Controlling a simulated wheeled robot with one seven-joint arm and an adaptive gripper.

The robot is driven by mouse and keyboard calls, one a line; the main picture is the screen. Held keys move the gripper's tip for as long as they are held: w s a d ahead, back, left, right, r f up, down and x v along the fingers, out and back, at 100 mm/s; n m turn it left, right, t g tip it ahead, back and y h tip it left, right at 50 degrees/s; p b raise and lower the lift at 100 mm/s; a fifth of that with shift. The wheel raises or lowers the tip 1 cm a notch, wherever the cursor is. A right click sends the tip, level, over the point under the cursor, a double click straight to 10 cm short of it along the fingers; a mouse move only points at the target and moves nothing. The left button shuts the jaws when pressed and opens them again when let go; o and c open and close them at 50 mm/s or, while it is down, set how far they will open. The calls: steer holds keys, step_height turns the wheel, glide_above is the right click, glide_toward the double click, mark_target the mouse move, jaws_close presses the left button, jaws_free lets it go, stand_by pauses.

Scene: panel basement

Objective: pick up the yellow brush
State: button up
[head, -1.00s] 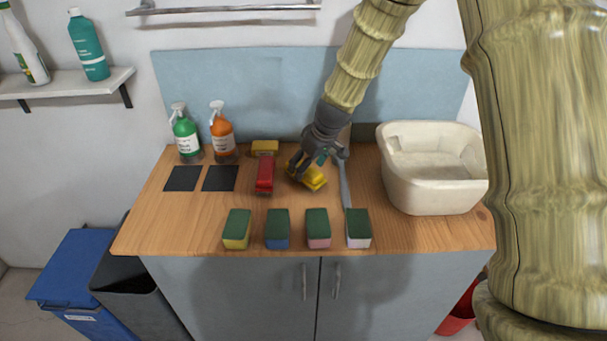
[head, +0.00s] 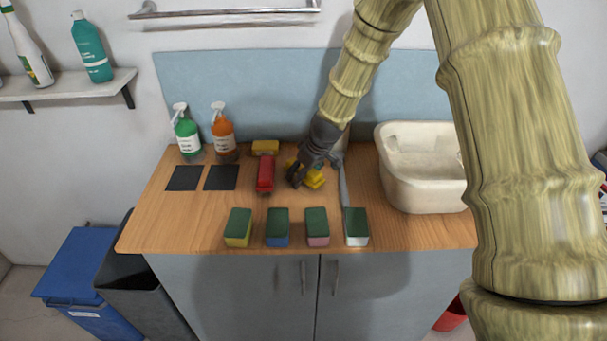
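The yellow brush (head: 315,180) lies on the wooden counter, right of the red brush (head: 265,175). My gripper (head: 307,175) points down at the yellow brush, and its dark fingers cover much of it. One finger shows at the brush's left side and overlaps it in the picture. The brush's far part and the contact points are hidden, so I cannot tell whether the fingers are closed on it. The brush appears to be at counter level.
A yellow block (head: 265,147) sits behind the red brush. Several sponges (head: 278,227) line the counter's front. A grey strip (head: 344,185) and a white basin (head: 425,195) are at right. Spray bottles (head: 223,135) and dark squares (head: 221,177) are at left.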

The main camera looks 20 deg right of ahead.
steer(key=c, duration=1)
steer(key=shift+r+b, duration=1.1)
steer(key=shift+r, duration=3.95)
steer(key=o, duration=0.5)
steer(key=shift+c, duration=1.1)
steer(key=shift+s+f, duration=0.1)
